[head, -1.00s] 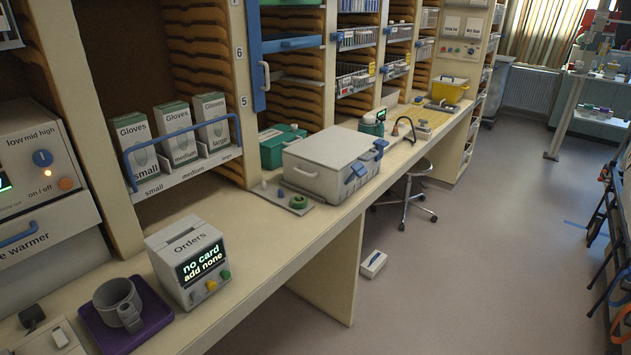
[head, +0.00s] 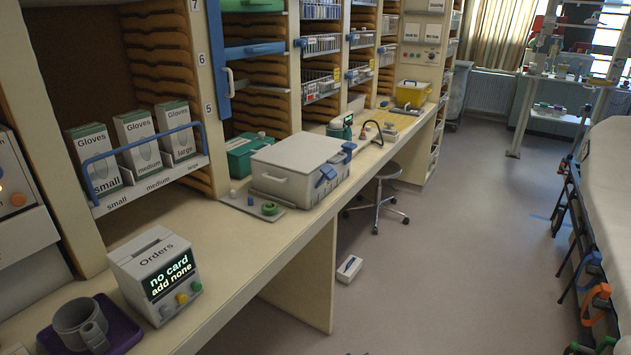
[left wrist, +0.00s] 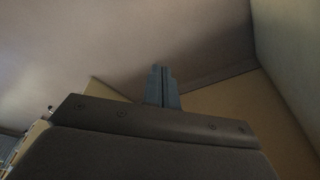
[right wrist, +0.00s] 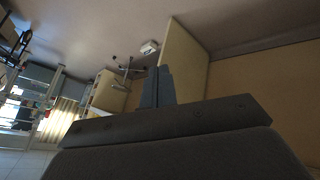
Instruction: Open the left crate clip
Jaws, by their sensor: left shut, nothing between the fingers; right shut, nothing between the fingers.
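A light grey crate (head: 275,182) with a closed lid (head: 300,148) stands on the counter in the head view. Two blue clips show on its right-hand side: a nearer one (head: 326,176) and a farther one (head: 348,149). They are small, and I cannot tell for sure whether each is latched. My left gripper (left wrist: 161,70) is shut and empty in the left wrist view. My right gripper (right wrist: 158,70) is shut and empty in the right wrist view. Neither gripper shows in the head view, and both are away from the crate.
A grey plate with a green ring (head: 269,209) lies in front of the crate. The Orders box (head: 155,270) and a mug (head: 80,322) on a purple tray stand nearer. A stool (head: 378,195) and a small white box (head: 349,269) are on the floor. A stretcher (head: 610,190) is at right.

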